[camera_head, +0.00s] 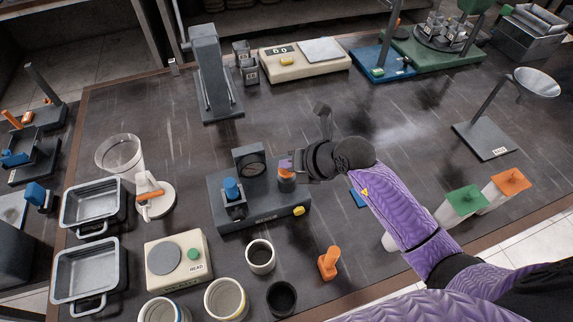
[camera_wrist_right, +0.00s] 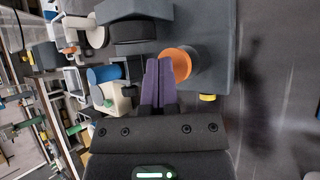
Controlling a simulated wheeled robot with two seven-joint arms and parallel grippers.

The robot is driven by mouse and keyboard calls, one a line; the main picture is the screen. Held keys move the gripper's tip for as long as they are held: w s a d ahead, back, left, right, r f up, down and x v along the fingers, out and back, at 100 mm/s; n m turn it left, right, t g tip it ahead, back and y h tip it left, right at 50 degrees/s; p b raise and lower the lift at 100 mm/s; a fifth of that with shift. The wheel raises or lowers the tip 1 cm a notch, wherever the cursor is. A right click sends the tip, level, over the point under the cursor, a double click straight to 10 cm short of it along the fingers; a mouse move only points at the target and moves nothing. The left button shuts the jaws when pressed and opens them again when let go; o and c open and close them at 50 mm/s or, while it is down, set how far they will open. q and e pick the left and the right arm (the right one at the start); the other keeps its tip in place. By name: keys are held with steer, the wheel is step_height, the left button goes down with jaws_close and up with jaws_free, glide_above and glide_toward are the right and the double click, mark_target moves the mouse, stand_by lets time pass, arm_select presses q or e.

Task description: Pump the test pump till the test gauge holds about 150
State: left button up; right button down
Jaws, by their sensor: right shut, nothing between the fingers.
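The test pump unit (camera_head: 262,212) is a dark grey block in the middle of the bench. An upright round gauge (camera_head: 251,163) stands at its back; its needle is too small to read. A blue knob (camera_head: 232,186) is at the unit's left and an orange round cap (camera_head: 287,184) at its right. My right gripper (camera_head: 287,167) is shut and empty, its purple fingers over or beside the orange cap. In the right wrist view, the shut fingers (camera_wrist_right: 158,68) point beside the orange cap (camera_wrist_right: 179,63); I cannot tell whether they touch. My left gripper is not in view.
A yellow button (camera_head: 299,211) sits on the unit's front right. In front stand several cups (camera_head: 260,256) and an orange-handled tool (camera_head: 328,263). Metal trays (camera_head: 88,267) are at the left.

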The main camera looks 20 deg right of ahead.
steer(key=shift+f, duration=0.2)
steer(key=shift+f+b, duration=0.45)
steer(key=shift+f, duration=0.1)
stand_by(0.3)
steer(key=shift+r, duration=0.15)
steer(key=shift+r+p, duration=0.2)
steer(key=shift+p, duration=0.15)
step_height(320, 180, up, 2)
steer(key=shift+r+p, duration=0.15)
steer(key=shift+p, duration=1.1)
steer(key=shift+r, duration=0.25)
